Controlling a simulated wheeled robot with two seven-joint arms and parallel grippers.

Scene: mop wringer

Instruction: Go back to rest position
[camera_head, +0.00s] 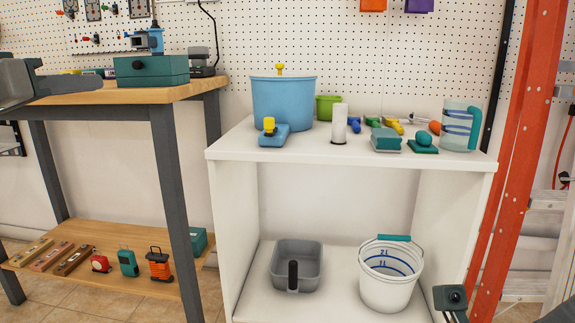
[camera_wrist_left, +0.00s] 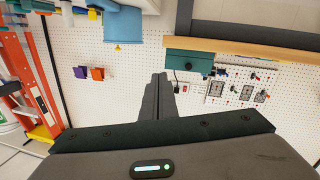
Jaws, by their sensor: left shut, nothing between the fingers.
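My left gripper (camera_head: 108,83) reaches in from the left edge in the head view, in front of the wooden workbench (camera_head: 205,88). Its dark fingers are together and empty. The left wrist view shows the same shut fingers (camera_wrist_left: 159,80) pointing at the pegboard wall, with nothing between them. That view is upside down. I do not see my right gripper.
A white shelf unit (camera_head: 350,158) carries a blue bucket (camera_head: 283,103), sponges and a jug. A grey tub (camera_head: 297,266) and white bucket (camera_head: 390,275) stand below. An orange ladder (camera_head: 515,150) is at right. A dark boxy object (camera_head: 451,298) at lower right is unclear.

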